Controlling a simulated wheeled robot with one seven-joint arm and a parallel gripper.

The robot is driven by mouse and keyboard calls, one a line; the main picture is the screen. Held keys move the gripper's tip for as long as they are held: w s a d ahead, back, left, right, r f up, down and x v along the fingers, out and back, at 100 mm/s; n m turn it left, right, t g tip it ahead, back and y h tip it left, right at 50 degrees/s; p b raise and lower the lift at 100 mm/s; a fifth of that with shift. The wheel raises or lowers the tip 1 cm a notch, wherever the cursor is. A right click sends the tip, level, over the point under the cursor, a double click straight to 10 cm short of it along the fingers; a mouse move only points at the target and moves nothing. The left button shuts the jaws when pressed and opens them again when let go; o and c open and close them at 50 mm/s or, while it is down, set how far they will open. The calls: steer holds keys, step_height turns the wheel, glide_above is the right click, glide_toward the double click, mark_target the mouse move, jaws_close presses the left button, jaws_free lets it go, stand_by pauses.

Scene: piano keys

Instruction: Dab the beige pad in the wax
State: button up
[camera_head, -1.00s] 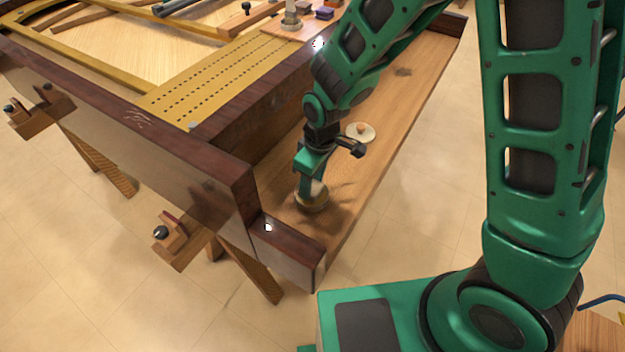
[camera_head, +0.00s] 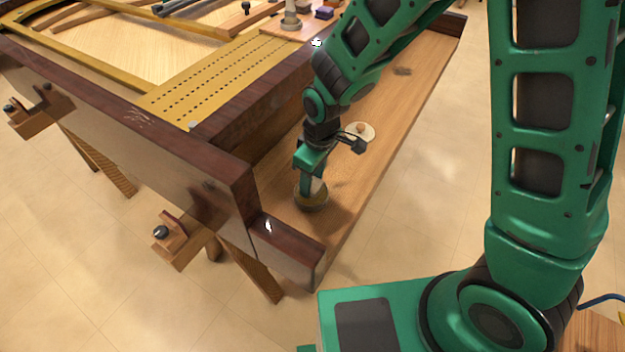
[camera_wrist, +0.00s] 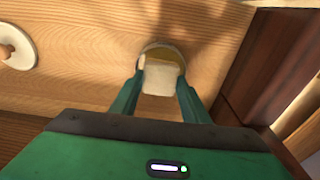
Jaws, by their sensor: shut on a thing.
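My gripper (camera_wrist: 158,95) is shut on a beige pad (camera_wrist: 160,77), a pale block between its two green fingers in the wrist view. The fingers point down at a small round tin of yellowish wax (camera_wrist: 168,52), whose far rim shows just beyond the pad. In the head view the tin (camera_head: 311,201) stands on the wooden shelf, and my gripper (camera_head: 313,183) reaches down to its mouth. The pad's lower end is hidden, so I cannot tell whether it touches the wax.
A pale round lid with a knob (camera_head: 360,132) lies on the shelf (camera_head: 405,95) behind my gripper. A dark wooden end block (camera_head: 288,250) closes the shelf's near end. The dark piano case wall (camera_head: 225,150) rises on the left. The shelf's far stretch is mostly clear.

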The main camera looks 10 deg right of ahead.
steer(key=shift+r, duration=2.95)
